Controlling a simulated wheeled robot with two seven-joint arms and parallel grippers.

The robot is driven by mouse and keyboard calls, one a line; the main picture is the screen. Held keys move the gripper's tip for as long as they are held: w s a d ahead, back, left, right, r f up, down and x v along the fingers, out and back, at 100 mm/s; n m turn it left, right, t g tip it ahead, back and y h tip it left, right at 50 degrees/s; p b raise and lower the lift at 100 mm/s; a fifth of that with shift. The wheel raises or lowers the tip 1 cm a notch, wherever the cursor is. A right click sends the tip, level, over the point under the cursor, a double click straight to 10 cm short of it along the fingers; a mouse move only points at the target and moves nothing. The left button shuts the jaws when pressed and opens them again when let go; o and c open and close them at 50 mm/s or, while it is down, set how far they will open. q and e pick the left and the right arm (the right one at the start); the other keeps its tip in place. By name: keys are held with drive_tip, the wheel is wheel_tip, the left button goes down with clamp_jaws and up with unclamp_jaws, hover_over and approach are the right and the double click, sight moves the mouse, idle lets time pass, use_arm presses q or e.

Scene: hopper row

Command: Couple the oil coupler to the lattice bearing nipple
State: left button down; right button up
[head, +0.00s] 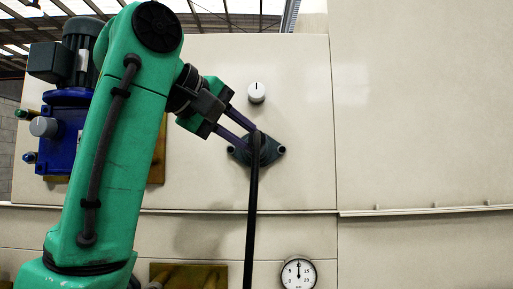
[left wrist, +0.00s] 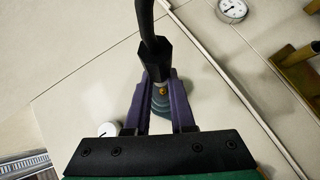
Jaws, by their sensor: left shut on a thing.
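My left gripper (head: 250,133) has its purple fingers shut on the black oil coupler (left wrist: 155,58), in front of the dark flanged bearing (head: 273,150) on the pale panel. The coupler shows end-on in the head view and covers the bearing's middle. A black hose (head: 251,220) hangs straight down from it. In the left wrist view a small brass nipple (left wrist: 162,92) shows between the fingers, just beyond the coupler's end, with the grey-blue bearing (left wrist: 163,105) behind it. I cannot tell whether coupler and nipple touch. My right gripper is not in view.
A white knob (head: 257,92) stands on the panel just above the bearing. A round gauge (head: 298,273) is below, right of the hose. A blue and grey motor unit (head: 68,125) is at the left, partly behind my arm. The panel to the right is bare.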

use_arm(q)
drive_tip(key=w, duration=0.4)
drive_tip(key=shift+w, duration=0.1)
drive_tip(key=shift+w, duration=0.1)
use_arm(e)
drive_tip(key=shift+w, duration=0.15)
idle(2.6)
